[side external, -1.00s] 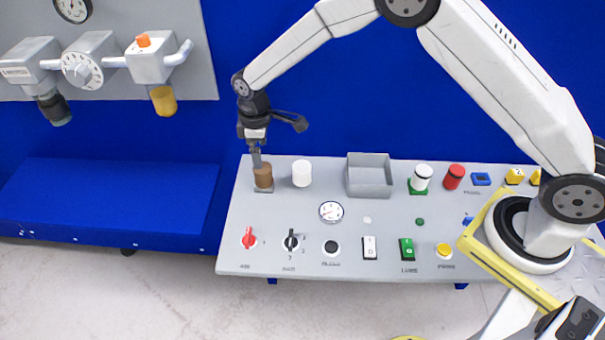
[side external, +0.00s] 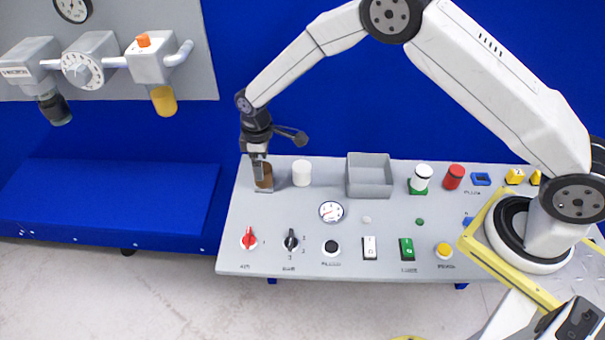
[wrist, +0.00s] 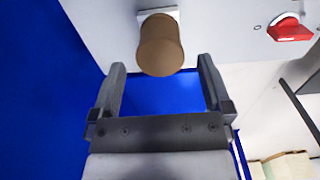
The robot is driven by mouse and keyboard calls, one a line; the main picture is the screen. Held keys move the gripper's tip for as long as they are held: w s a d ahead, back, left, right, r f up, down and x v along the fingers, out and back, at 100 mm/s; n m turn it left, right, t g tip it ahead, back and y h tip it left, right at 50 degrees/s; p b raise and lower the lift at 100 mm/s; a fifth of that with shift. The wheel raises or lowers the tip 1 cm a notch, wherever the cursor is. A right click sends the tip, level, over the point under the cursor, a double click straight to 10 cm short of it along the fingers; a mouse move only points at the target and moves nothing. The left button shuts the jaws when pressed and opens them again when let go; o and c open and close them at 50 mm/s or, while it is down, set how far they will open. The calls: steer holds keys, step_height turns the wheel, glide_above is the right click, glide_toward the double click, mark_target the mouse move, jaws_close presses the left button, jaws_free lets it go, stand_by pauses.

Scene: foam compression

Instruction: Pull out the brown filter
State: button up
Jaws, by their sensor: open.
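The brown filter (side external: 266,178) is a short brown cylinder standing upright at the back left corner of the grey panel. In the wrist view the brown filter (wrist: 160,45) sits on a pale square base, just beyond the fingertips and roughly centred between them. My gripper (side external: 258,180) points down at the filter in the side view and partly covers it. In the wrist view my gripper (wrist: 161,62) has its two fingers spread wide with nothing held between them. I cannot tell from the side view whether a finger touches the filter.
A white cylinder (side external: 301,173) stands close to the right of the filter, with an open grey box (side external: 369,176) further right. A red knob (side external: 248,237) and other controls line the front of the panel (side external: 300,262). A blue bench (side external: 110,200) lies to the left.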

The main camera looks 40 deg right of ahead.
steer(key=shift+f, duration=2.45)
jaws_close()
steer(key=shift+r, duration=0.2)
steer(key=shift+r, duration=0.7)
steer(key=shift+r, duration=0.35)
steer(key=shift+r, duration=0.35)
